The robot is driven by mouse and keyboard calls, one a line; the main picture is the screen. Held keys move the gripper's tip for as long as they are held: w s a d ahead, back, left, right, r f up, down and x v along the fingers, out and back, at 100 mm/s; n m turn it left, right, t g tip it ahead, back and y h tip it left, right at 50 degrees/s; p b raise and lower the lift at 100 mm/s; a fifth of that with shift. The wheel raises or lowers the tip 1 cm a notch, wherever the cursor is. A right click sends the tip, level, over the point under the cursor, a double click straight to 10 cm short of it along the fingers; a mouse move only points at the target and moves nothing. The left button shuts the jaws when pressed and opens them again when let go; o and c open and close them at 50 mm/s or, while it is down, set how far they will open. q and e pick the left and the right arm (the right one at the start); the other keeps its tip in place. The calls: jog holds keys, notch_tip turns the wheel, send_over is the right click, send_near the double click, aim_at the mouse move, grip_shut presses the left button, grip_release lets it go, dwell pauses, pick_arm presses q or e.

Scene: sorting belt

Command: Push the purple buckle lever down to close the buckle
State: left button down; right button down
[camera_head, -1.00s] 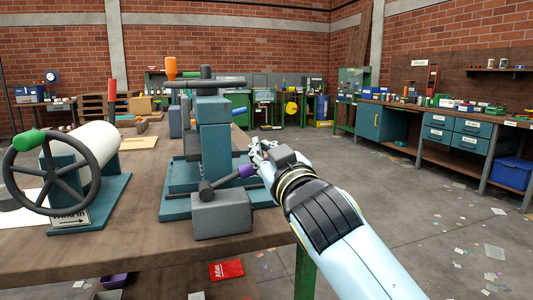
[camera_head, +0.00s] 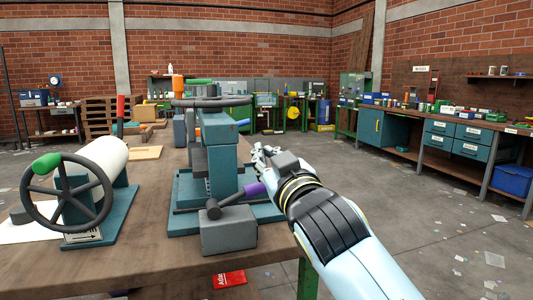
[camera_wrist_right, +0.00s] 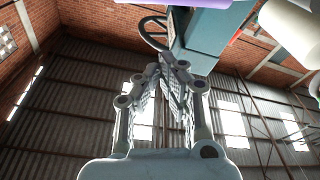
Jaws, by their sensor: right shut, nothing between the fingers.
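The purple lever grip (camera_head: 254,189) is on the end of a dark bar that rises to the right from a pivot on a grey block (camera_head: 229,238), at the table's front right edge. The bar is tilted, not flat. My right gripper (camera_head: 264,152) is just above and beyond the purple grip in the head view; whether they touch cannot be told. In the right wrist view its fingers (camera_wrist_right: 174,62) are together and hold nothing. A purple piece (camera_wrist_right: 200,3) is cut off at that view's top edge. My left gripper is out of view.
A teal press (camera_head: 218,150) with a dark handwheel stands behind the block. A spoked wheel with a green knob (camera_head: 46,163) and a white roll are at the left. The wooden table (camera_head: 150,258) is bare in front. Open floor lies to the right.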

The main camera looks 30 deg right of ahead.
jog(key=v, duration=0.7)
jog(key=shift+s+f, duration=0.1)
jog(key=shift+f, duration=0.1)
notch_tip(320, 180, down, 20)
jog(key=n+g+y, duration=0.1)
jog(key=g+y, duration=0.1)
jog(key=g, duration=0.2)
jog(key=s+f+g, duration=0.2)
jog(key=s+f, duration=0.2)
jog(key=f, duration=0.6)
jog(key=s+f+g, duration=0.3)
jog(key=s+f, duration=0.1)
jog(key=f, duration=0.5)
jog(key=s+d+f+g, duration=0.2)
jog(key=s+f+g, duration=0.2)
jog(key=s+f, duration=1.05)
jog(key=s+d+f+m+g, duration=0.1)
jog(key=s+f+g, duration=0.2)
jog(key=s, duration=0.8)
jog(key=s+d+f+m+g, duration=0.1)
jog(key=s+f, duration=0.5)
jog(key=s, duration=0.6)
jog(key=shift+d+f+g+y, duration=0.2)
jog(key=shift+d+g+y, duration=0.1)
jog(key=shift+d+g, duration=0.5)
jog(key=shift+s+a, duration=0.1)
jog(key=shift+s, duration=0.05)
